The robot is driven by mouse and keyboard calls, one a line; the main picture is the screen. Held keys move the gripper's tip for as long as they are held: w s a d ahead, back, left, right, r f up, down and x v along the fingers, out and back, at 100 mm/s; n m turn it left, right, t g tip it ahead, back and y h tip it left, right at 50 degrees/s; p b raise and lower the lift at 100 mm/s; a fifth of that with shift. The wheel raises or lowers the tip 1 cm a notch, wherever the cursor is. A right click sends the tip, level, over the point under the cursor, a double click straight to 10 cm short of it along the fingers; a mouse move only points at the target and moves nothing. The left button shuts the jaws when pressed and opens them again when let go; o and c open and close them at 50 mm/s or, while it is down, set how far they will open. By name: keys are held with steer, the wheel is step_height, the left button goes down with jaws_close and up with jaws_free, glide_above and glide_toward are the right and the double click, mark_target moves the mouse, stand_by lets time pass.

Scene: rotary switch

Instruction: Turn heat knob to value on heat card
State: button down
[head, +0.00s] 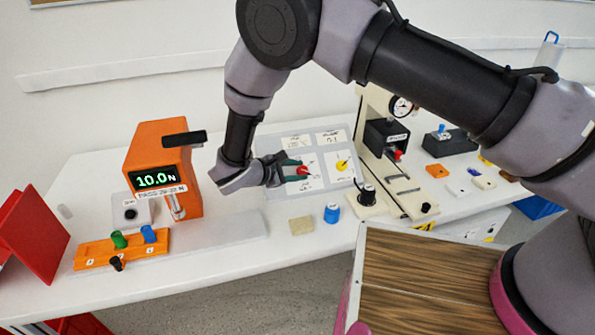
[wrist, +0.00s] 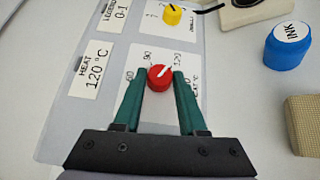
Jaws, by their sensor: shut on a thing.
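The red heat knob (wrist: 159,78) stands on the grey panel between my gripper's (wrist: 160,81) green fingers, which are shut on its sides. Its white pointer slants up and right in the wrist view, toward the printed 120 mark. The heat card (wrist: 94,72) reads "HEAT 120 °C" and lies left of the knob's dial plate. In the head view the red knob (head: 303,171) shows at my gripper's (head: 297,171) fingertips, partly covered by them, and the heat card (head: 297,142) is above it.
A yellow knob (wrist: 172,14) with its own dial sits beside the red one. A blue INK pot (head: 332,213) and a tan block (head: 301,225) stand in front of the panel. A press (head: 395,190) stands to the right and an orange tester (head: 150,150) to the left.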

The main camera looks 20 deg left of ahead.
stand_by(0.3)
steer(key=shift+c, duration=2.3)
jaws_free()
